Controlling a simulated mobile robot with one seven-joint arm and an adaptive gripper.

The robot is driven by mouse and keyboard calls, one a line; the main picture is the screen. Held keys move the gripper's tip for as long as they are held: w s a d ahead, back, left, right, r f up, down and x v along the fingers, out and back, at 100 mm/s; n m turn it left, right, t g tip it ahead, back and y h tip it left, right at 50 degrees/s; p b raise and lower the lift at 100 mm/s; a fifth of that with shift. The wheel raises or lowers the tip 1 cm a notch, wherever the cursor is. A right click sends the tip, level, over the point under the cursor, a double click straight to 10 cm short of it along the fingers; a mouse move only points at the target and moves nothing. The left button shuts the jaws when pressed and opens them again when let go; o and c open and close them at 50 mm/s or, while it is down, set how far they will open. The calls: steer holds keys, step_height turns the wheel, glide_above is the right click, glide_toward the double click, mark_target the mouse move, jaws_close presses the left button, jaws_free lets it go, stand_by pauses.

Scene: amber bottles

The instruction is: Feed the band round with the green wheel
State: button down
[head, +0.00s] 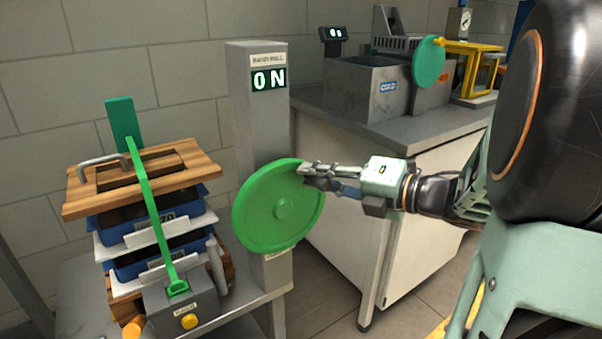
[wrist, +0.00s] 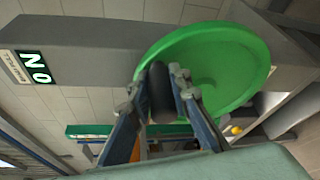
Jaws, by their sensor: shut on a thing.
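The green wheel (head: 281,207) is mounted on the front of a grey post (head: 257,110), whose display reads "0 N". My gripper (head: 308,178) is at the wheel's upper right rim. In the wrist view, my fingers (wrist: 160,95) are closed around a dark round handle (wrist: 162,92) that stands out from the wheel (wrist: 235,60). A green band (head: 152,205) runs from a green plate (head: 122,124) over a wooden lid (head: 195,163) and down to a grey box (head: 165,312). Whether the band is slack is hard to tell.
Blue crates (head: 135,232) with white sheets between them are stacked under the lid. The box has a yellow button (head: 189,321). A grey-topped cabinet (head: 425,128) stands behind my arm, bearing a grey machine with a green disc (head: 428,62) and a yellow frame.

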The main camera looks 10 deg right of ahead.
steer(key=c, duration=1.8)
jaws_free()
steer(key=shift+a, duration=0.1)
steer(key=shift+o, duration=0.2)
steer(key=v, duration=1.2)
